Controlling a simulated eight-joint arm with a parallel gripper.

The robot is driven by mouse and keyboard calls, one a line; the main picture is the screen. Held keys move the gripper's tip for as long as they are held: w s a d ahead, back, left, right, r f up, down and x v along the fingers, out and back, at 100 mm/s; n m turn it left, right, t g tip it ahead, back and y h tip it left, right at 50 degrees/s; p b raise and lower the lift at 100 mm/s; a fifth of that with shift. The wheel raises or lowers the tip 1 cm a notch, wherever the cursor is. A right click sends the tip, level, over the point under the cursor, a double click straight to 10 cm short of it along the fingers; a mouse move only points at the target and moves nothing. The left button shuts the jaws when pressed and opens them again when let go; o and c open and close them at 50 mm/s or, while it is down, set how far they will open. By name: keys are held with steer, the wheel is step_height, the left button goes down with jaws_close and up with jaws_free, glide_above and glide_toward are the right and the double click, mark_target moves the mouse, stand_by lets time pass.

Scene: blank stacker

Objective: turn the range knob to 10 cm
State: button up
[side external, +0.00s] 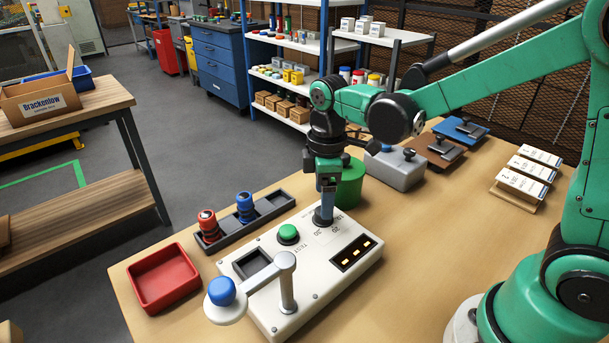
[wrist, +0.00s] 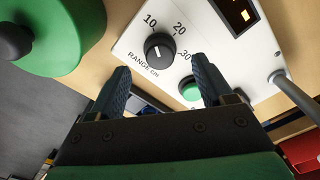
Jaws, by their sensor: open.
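The black range knob (wrist: 158,47) sits on the white control panel (wrist: 130,45), with the numbers 10, 20 and 30 around it and "RANGE cm" printed beside it. A short white mark shows on the knob; which number it points to is hard to tell. In the side view the knob (side external: 322,217) is just below my gripper (side external: 327,192), partly hidden by it. In the wrist view my gripper (wrist: 161,75) is open, its two dark fingers spread, with the knob visible beyond the gap between them. I cannot tell whether the fingers touch it.
The panel has a green button (side external: 288,233), a lit display (side external: 353,253) and a lever with a blue ball (side external: 222,291). A green cylinder (side external: 350,184) stands close behind the gripper. A red tray (side external: 163,278) and a dark rack (side external: 243,222) lie left.

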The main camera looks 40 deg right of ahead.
steer(key=shift+r, duration=1.35)
steer(key=shift+s+d+r+m+t, duration=0.1)
steer(key=shift+s+r+m+t, duration=0.2)
steer(key=shift+r+m, duration=0.1)
steer(key=s+m+t, duration=0.1)
steer(key=m+t, duration=0.1)
steer(key=m, duration=0.1)
steer(key=s+d+r+m+t, duration=0.1)
steer(key=s+m+t, duration=0.1)
steer(key=m, duration=0.1)
steer(key=s+r+m+t, duration=0.1)
steer(key=s+m+t, duration=0.1)
steer(key=m, duration=0.1)
steer(key=shift+s+d+r+m, duration=0.1)
steer(key=shift+d+r+m, duration=0.2)
steer(key=shift+m, duration=0.1)
